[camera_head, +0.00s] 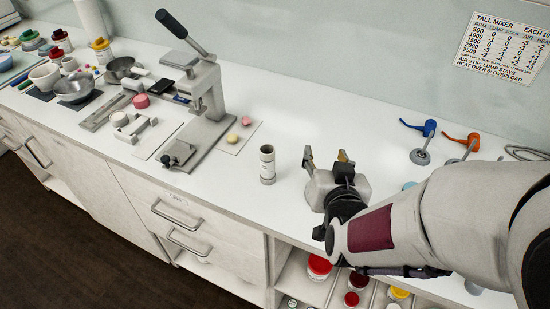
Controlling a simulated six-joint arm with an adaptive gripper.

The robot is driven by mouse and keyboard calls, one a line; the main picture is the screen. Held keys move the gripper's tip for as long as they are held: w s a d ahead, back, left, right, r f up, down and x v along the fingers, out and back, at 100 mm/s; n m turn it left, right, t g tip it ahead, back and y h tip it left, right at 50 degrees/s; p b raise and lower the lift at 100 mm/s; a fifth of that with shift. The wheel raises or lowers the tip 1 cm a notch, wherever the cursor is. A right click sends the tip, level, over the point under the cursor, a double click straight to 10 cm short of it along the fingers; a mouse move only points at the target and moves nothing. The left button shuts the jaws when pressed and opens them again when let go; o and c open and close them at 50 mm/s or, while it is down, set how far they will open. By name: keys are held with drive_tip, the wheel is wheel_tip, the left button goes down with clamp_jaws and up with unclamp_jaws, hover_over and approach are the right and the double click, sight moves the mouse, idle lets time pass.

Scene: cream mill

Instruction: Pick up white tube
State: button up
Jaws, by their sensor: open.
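The white tube (267,165) stands upright on the white counter, near the middle of the view. It has a dark open-looking top and dark markings on its side. My gripper (327,161) is open and empty to the right of the tube, apart from it. Its two fingers point toward the back of the counter. My arm reaches in from the right and covers part of the counter's front edge.
A grey lever press (205,100) stands left of the tube, with small tablets on a sheet (238,136) beside it. Jars sit on an open shelf (318,268) below. The counter behind the tube is clear.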

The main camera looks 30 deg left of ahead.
sight(268, 158)
drive_tip(key=shift+s+a+f+n+t+y, duration=0.6)
drive_tip(key=shift+s+a, duration=0.5)
drive_tip(key=shift+a, duration=0.5)
drive_tip(key=shift+s+a+f+n+t+y, duration=0.35)
drive_tip(key=shift+s+a+f+y, duration=0.3)
drive_tip(key=shift+s+a, duration=0.75)
drive_tip(key=shift+s+a+f+n+t+y, duration=0.35)
drive_tip(key=shift+s+a+f+n+y, duration=0.4)
drive_tip(key=shift+a, duration=1.1)
drive_tip(key=shift+s+r, duration=0.1)
drive_tip(key=shift+r, duration=0.05)
drive_tip(key=shift+m, duration=0.3)
drive_tip(key=shift+x, duration=1.35)
drive_tip(key=shift+f+x, duration=0.15)
drive_tip(key=shift+x, duration=1.15)
drive_tip(key=shift+f+x, duration=0.1)
drive_tip(key=shift+x, duration=1.2)
